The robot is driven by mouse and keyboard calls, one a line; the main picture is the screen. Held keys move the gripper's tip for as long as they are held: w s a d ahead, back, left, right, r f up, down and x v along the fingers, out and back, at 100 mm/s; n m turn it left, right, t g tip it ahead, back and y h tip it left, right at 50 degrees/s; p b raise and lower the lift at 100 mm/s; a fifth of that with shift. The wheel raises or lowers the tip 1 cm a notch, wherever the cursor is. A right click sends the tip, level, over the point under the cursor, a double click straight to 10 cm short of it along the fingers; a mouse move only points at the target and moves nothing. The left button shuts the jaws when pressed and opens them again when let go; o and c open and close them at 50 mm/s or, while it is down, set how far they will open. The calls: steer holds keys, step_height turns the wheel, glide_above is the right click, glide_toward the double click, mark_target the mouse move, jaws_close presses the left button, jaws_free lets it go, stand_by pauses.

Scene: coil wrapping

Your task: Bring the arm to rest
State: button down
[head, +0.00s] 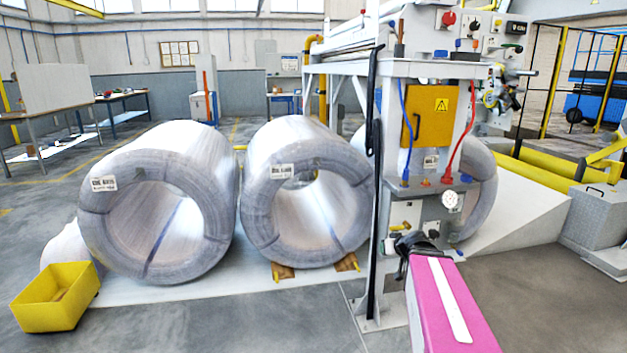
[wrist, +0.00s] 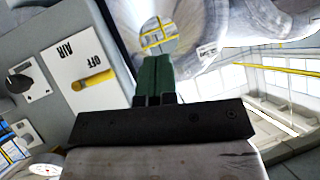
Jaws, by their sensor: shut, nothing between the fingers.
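My gripper (wrist: 155,62) shows in the wrist view with its dark green fingers together and nothing between them. It points toward a wrapped coil (wrist: 235,20) and is apart from the grey panel with the AIR OFF plate (wrist: 88,75) and its yellow lever (wrist: 93,81). In the head view my pink arm with a white stripe reaches up from the bottom to the front of the machine (head: 440,120). The dark end of the arm is near the machine's lower panel; the fingers cannot be made out there.
Two large wrapped coils (head: 98,215) (head: 258,215) lie on a pale base left of the machine. A yellow bin (head: 48,312) stands at the lower left. Red and blue hoses (head: 466,120) hang on the machine front. Open floor (head: 540,300) lies at the lower right.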

steer(key=s+a+f+m+g+h, duration=0.1)
steer(key=s+a+f+g, duration=0.3)
steer(key=s, duration=0.4)
steer(key=s+a+f+m+g+h, duration=0.1)
steer(key=s+a+f+g+h, duration=0.3)
steer(key=s+f, duration=0.3)
steer(key=shift+s+a+g, duration=0.45)
steer(key=shift+a+g, duration=0.15)
steer(key=shift+g, duration=0.3)
